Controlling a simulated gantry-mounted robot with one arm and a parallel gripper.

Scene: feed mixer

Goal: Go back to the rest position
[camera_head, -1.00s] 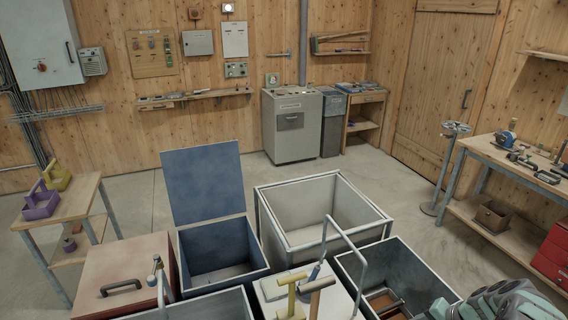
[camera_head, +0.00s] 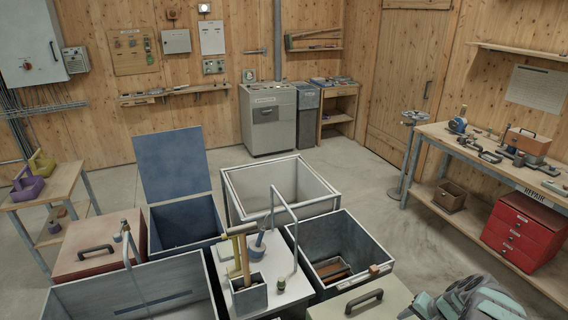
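Part of my arm shows at the bottom right edge of the head camera view as rounded grey and teal links. No gripper fingers show, so I cannot see what the gripper does or holds. The arm part is beside a pale green lidded box (camera_head: 362,303) with a dark handle. A white-topped stand (camera_head: 285,262) with a bent metal rail is left of it. A small grey holder (camera_head: 249,296) on that stand contains wooden-handled tools.
A blue bin (camera_head: 186,224) with its lid up, a white open bin (camera_head: 232,190), a dark bin (camera_head: 372,243) and a red lidded box (camera_head: 85,255) crowd the front. A workbench (camera_head: 437,130) with red drawers (camera_head: 522,232) stands right. Floor is clear toward the back cabinet (camera_head: 268,128).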

